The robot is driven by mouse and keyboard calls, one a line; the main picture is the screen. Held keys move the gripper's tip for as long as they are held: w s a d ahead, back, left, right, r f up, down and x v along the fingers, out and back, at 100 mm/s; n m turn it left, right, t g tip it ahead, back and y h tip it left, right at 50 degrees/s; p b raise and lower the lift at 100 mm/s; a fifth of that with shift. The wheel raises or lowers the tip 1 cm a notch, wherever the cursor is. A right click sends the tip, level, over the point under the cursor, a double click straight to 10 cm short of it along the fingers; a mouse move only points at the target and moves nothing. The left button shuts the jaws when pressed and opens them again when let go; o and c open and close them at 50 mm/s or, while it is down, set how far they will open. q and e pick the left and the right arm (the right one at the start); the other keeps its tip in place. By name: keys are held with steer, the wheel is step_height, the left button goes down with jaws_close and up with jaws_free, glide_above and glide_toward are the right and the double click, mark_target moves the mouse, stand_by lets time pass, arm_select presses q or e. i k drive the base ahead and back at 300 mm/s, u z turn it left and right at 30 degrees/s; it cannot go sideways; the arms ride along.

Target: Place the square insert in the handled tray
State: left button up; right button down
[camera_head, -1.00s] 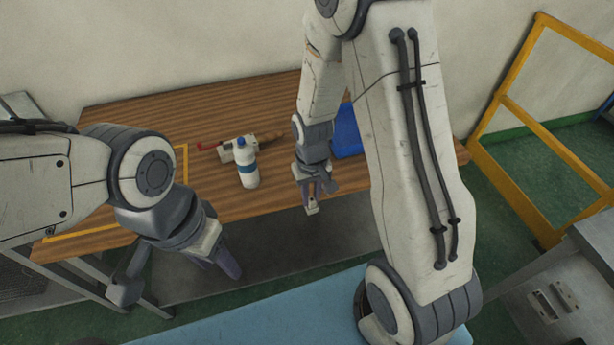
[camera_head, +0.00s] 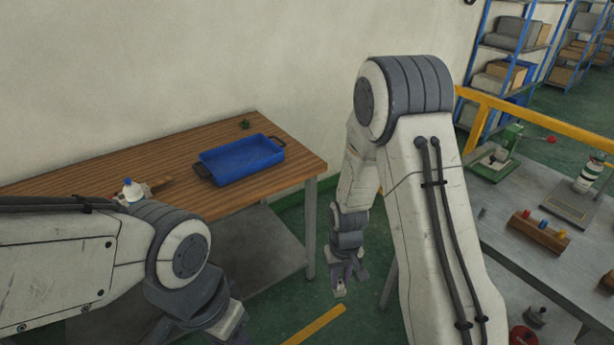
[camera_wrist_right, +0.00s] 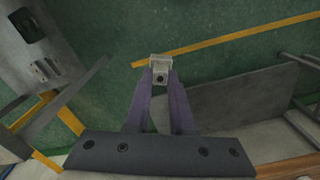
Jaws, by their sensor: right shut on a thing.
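My right gripper (camera_head: 343,284) is shut on the square insert (camera_head: 340,291), a small light grey block. In the right wrist view the insert (camera_wrist_right: 160,68) sits between the two fingertips, with a dark round hole in its face. It is held in the air over the green floor, right of the wooden table. The handled tray (camera_head: 233,176) is a blue rectangular tray with dark handles at both ends, near the right end of the table. My left gripper (camera_head: 225,322) is at the bottom of the head view; its fingertips are cut off.
The wooden table (camera_head: 170,160) stands against the wall. A white bottle with a blue cap (camera_head: 132,188) is partly hidden behind my left arm. A grey bench (camera_head: 535,215) with tools and a yellow rail (camera_head: 540,115) stand at the right.

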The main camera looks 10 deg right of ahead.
mark_target(243, 162)
steer(key=u, duration=1)
steer(key=k, duration=0.1)
steer(key=z, duration=1.9)
steer(key=i, duration=0.7)
steer(key=u, duration=0.45)
steer(key=i, duration=0.55)
steer(key=u, duration=0.6)
